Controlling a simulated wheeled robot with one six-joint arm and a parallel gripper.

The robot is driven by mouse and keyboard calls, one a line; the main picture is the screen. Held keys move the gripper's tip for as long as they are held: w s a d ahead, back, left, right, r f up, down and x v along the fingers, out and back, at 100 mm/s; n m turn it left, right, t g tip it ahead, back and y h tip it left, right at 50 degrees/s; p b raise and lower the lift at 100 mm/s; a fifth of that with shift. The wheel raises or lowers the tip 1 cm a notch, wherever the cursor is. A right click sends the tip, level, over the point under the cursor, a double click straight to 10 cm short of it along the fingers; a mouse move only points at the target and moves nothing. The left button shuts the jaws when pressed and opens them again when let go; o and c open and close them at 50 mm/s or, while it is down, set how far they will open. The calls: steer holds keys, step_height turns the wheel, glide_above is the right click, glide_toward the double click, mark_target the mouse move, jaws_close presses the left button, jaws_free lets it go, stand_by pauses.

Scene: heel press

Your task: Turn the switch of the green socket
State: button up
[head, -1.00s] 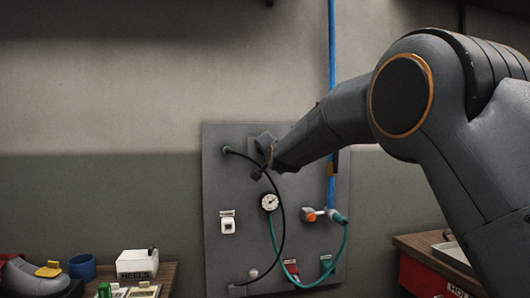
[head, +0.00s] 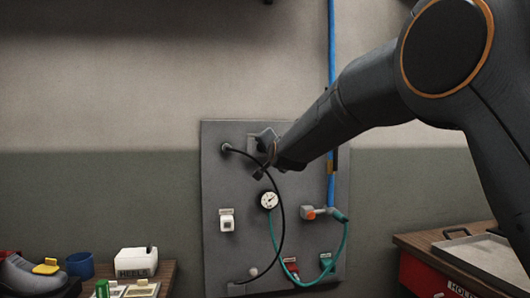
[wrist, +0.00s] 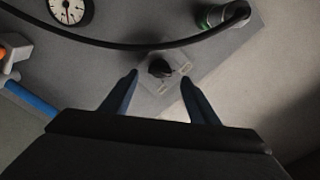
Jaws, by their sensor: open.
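A black rotary switch knob (wrist: 160,68) on a light grey plate is in the middle of the wrist view. My gripper (wrist: 160,79) is open, with one finger on each side of the knob; whether the fingers touch it I cannot tell. The green socket (wrist: 208,17) is close by at the top right of the wrist view, with a black cable plugged in. In the head view the green socket (head: 226,147) is at the panel's upper left. My gripper (head: 264,165) is just right of it and mostly hides the switch.
The black cable (wrist: 120,45) crosses the wrist view close beyond the fingertips. A round gauge (head: 269,200) is below on the grey panel (head: 245,225). A white switch (head: 227,220), an orange valve (head: 309,213) and a blue pipe (head: 331,80) are also there. Benches stand at both sides.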

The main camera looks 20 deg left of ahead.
steer(key=shift+b+v, duration=0.4)
steer(key=shift+v, duration=1.5)
